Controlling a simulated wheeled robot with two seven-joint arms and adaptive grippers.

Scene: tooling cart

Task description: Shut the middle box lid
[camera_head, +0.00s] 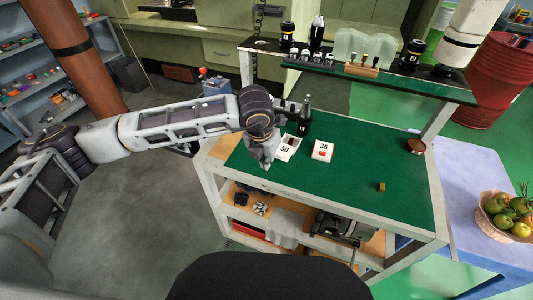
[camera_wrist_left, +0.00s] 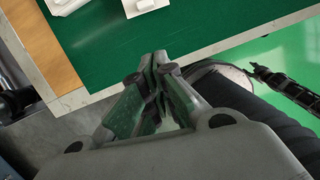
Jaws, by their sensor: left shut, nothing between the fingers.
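The box marked 50 (camera_head: 286,150) stands on the green cart top beside my left gripper. Its top shows a dark part, and I cannot tell how its lid stands. The white box marked 35 (camera_head: 322,151) is to its right, with a red mark on its face. My left gripper (camera_head: 266,162) is shut and empty, just left of the box marked 50, and may hide part of the area there. In the left wrist view the closed fingertips (camera_wrist_left: 157,58) are over the green top, with parts of two white objects at the upper edge. My right gripper is not in view.
A dark bottle (camera_head: 304,117) stands behind the boxes. A raised shelf (camera_head: 400,80) with jars and small tools runs along the back. A small brown block (camera_head: 381,187) and a round brown dish (camera_head: 415,146) are on the right. The front of the green top (camera_head: 340,195) is clear.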

